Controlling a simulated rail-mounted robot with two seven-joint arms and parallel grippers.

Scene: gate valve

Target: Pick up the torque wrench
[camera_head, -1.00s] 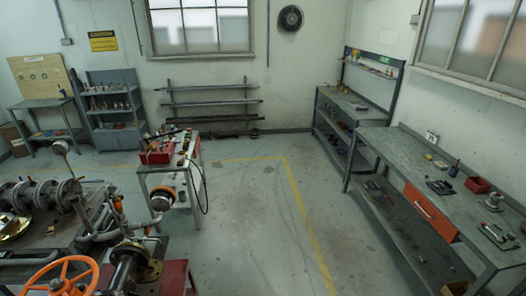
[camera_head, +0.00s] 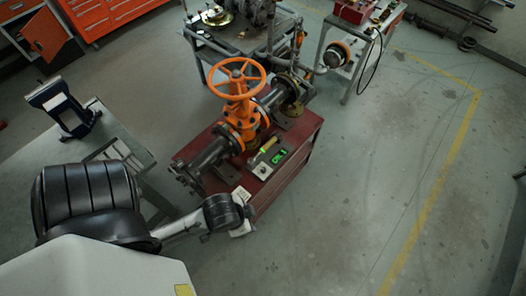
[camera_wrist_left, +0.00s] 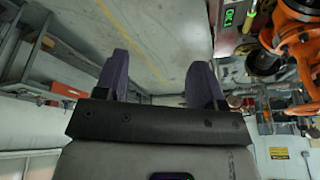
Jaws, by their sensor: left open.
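A slim tool with a yellow-green handle (camera_head: 268,146) lies on the red stand (camera_head: 308,125) beside the orange gate valve (camera_head: 240,105). It may be the torque wrench, but it is too small to be sure. A green-lit display (camera_head: 279,157) is next to it and also shows in the left wrist view (camera_wrist_left: 228,18). My left gripper (camera_wrist_left: 158,82) is open, with nothing between its purple fingers. In the head view my left arm reaches to the stand's near end, and its wrist hides most of the gripper. My right gripper is out of view.
The valve's orange handwheel (camera_head: 237,76) and pipe rise beside the tool. A grey table (camera_head: 120,135) with a dark-framed device (camera_head: 62,103) stands at left. A red box sits on a cart (camera_head: 350,60) behind. The floor to the right is clear.

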